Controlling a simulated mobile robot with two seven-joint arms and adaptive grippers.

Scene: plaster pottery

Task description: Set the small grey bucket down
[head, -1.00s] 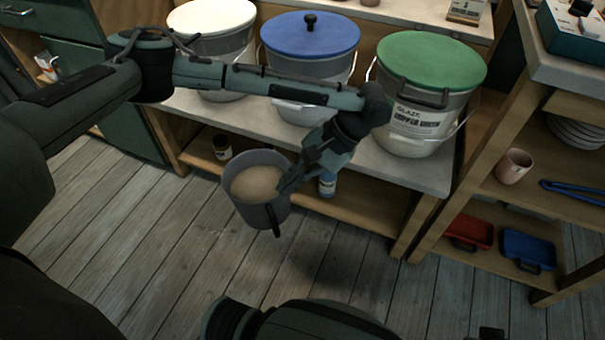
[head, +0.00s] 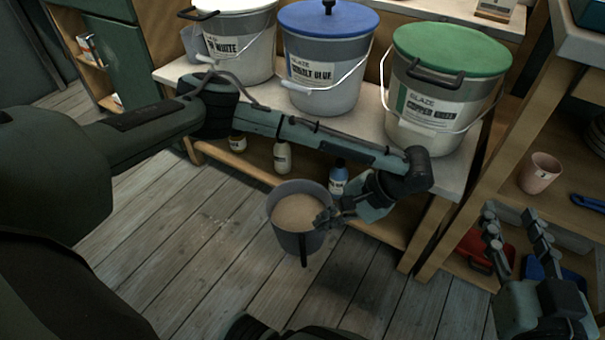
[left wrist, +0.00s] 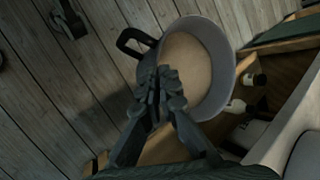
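The small grey bucket (head: 288,240), filled with a tan, smooth-topped material, is upright or nearly so in the middle of the head view. Its dark handle (left wrist: 131,42) hangs at its side. My left gripper (head: 326,219) is shut on the bucket's near-right rim. The left wrist view also shows the fingers (left wrist: 160,92) together at the rim, partly hiding it. A dark shadow lies on the floor right of the bucket, apart from it, so the bucket looks held above the floor. My right gripper (head: 512,232) is open and empty at the right.
The plank floor (head: 190,250) is clear around and below the bucket. Behind it stands a bench (head: 375,150) with white, blue and green-lidded glaze buckets, and small bottles on its lower shelf. A shelf unit at right holds a pink cup (head: 540,172) and red and blue trays.

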